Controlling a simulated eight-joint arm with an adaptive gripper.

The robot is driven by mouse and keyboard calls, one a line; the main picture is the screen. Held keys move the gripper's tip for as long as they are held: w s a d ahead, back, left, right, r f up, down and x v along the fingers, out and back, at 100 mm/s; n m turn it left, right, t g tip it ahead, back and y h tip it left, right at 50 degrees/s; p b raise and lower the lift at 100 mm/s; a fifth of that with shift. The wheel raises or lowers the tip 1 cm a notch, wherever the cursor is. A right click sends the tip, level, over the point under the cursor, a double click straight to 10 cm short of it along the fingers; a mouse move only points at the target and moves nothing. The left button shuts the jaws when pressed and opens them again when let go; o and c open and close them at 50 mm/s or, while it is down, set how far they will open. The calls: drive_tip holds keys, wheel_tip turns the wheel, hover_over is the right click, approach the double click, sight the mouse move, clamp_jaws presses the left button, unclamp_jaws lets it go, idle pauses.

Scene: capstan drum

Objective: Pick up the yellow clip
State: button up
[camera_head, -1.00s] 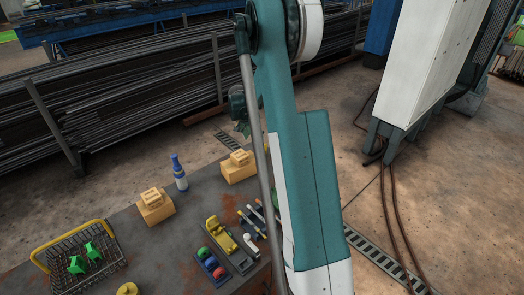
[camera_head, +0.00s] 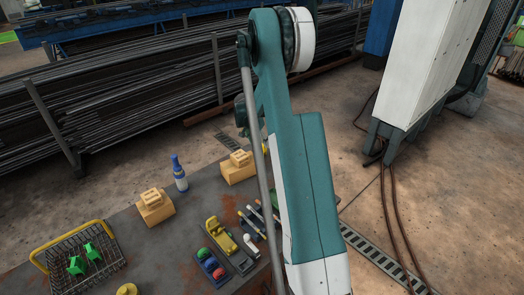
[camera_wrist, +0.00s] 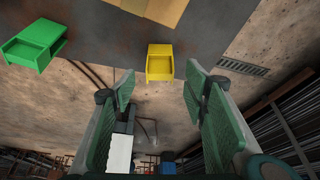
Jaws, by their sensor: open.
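The yellow clip (camera_wrist: 160,66) is a small boxy piece in the wrist view, at the edge of the dark table top. My gripper (camera_wrist: 158,92) is open, its two green fingers spread left and right below the clip in the picture. Nothing is between the fingers, and the clip is apart from them. In the head view my arm hides most of the gripper. A small yellow patch (camera_head: 265,148) shows beside my arm there, but I cannot tell if it is the clip.
A green clip (camera_wrist: 36,45) lies left of the yellow one. In the head view the table (camera_head: 130,222) holds a wire basket (camera_head: 112,258) with green pieces, wooden blocks (camera_head: 155,207), a blue bottle (camera_head: 180,174) and trays of tools (camera_head: 243,262). Pipe racks (camera_head: 130,80) stand behind.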

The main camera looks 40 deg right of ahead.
sight(261, 145)
drive_tip(key=shift+d+f, duration=0.2)
drive_tip(key=shift+f, duration=0.4)
drive_tip(key=shift+x, duration=2.55)
drive_tip(key=c, duration=0.9)
